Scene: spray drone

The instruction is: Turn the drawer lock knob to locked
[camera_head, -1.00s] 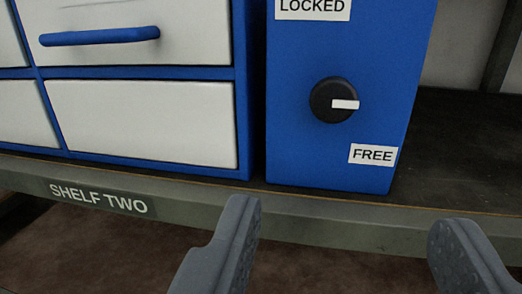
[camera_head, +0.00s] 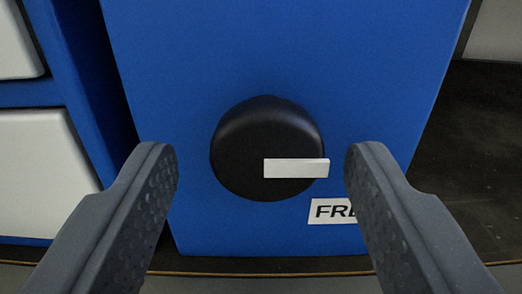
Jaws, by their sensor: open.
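The black round lock knob (camera_head: 250,150) sits on the front of a blue panel (camera_head: 290,50). Its white pointer bar (camera_head: 296,168) points to the right, roughly level. The FREE label (camera_head: 332,211) is below and right of the knob, partly hidden by my right finger. The LOCKED label is out of view now. My gripper (camera_head: 262,160) is open, with one finger on each side of the knob. Gaps show between both fingers and the knob in the picture. I cannot tell how far the fingertips are from the panel.
White drawer fronts (camera_head: 45,170) in a blue frame stand to the left. The shelf's front edge (camera_head: 265,274) runs along the bottom. Dark bare shelf (camera_head: 475,160) lies open to the right of the blue panel.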

